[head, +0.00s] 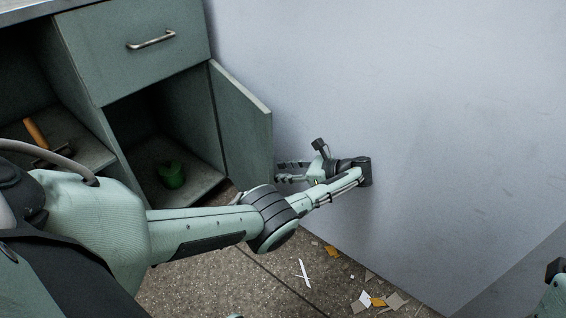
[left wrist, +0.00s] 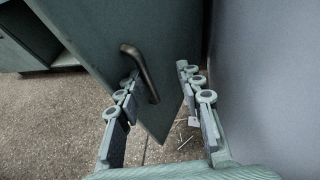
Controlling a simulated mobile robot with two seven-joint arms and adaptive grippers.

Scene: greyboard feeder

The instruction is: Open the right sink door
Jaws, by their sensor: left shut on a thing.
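The right sink door (head: 243,125) is a grey-green panel that stands swung open, with its compartment showing behind it. In the left wrist view the door (left wrist: 110,30) has a dark bar handle (left wrist: 146,75). My left gripper (head: 282,172) is at the door's free edge, on its outer side. In the left wrist view its fingers (left wrist: 160,88) stand on either side of the handle and the door's edge, spread apart. It is shut on the door, but the exact contact is hard to make out. Only a part of my right arm shows at the right edge of the head view.
A drawer (head: 135,62) with a metal handle is closed above the open compartment. A green object (head: 172,174) stands inside. An orange-handled tool (head: 36,133) lies in the left compartment. A pale wall (head: 400,110) rises close beyond my left gripper. Scraps (head: 378,300) litter the floor.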

